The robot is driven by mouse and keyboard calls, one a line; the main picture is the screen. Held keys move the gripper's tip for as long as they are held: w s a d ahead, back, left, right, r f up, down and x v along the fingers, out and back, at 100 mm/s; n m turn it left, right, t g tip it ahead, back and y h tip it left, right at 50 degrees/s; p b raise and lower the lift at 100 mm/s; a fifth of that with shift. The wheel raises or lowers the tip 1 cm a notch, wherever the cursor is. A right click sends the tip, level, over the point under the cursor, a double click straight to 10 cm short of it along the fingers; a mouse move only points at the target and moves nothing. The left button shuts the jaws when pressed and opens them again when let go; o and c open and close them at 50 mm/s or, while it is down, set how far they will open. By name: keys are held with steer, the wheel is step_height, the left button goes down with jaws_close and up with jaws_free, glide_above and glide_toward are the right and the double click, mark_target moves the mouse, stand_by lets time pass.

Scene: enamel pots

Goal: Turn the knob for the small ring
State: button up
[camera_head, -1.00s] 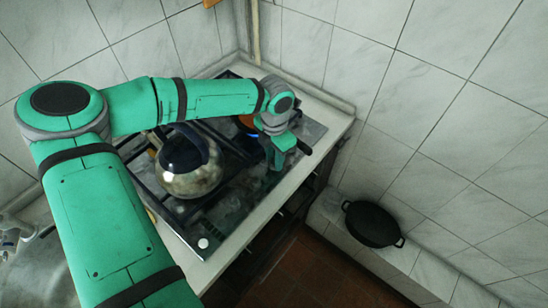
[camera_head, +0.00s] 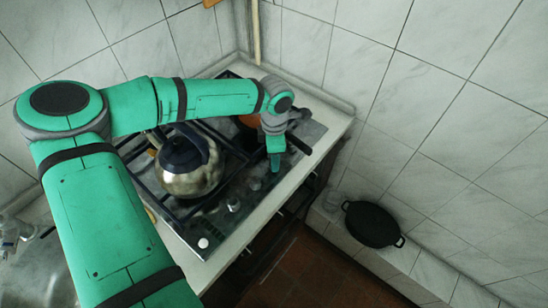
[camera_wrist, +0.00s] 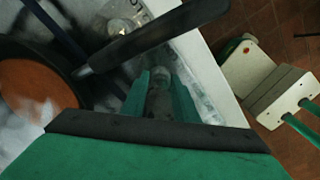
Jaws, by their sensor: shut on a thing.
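My gripper (camera_head: 275,162) points down at the front right of the hob (camera_head: 217,222). In the wrist view its green fingers (camera_wrist: 161,98) stand on both sides of a grey knob (camera_wrist: 160,84) and are shut on it. The fingers hide most of this knob in the head view. Other knobs run along the hob's front edge: one (camera_head: 254,183) beside the gripper, another (camera_head: 233,204) and a pale one (camera_head: 203,243) farther toward the near corner. I cannot tell which ring the held knob serves.
A steel kettle (camera_head: 188,168) stands on the grate. A pan with orange contents (camera_wrist: 38,85) sits behind my gripper, its dark handle (camera_wrist: 150,38) crossing over the knob row near my fingers. A black pot (camera_head: 372,224) sits on the tiled ledge at right.

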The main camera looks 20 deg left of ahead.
steer(key=shift+w, duration=0.1)
steer(key=o, duration=1.1)
steer(key=shift+c, duration=0.2)
steer(key=shift+r, duration=0.1)
step_height(320, 180, up, 11)
steer(key=shift+d+f, duration=0.15)
steer(key=shift+f, duration=0.05)
steer(key=shift+s, duration=0.2)
steer(key=shift+w+a, duration=0.1)
steer(key=shift+a, duration=0.1)
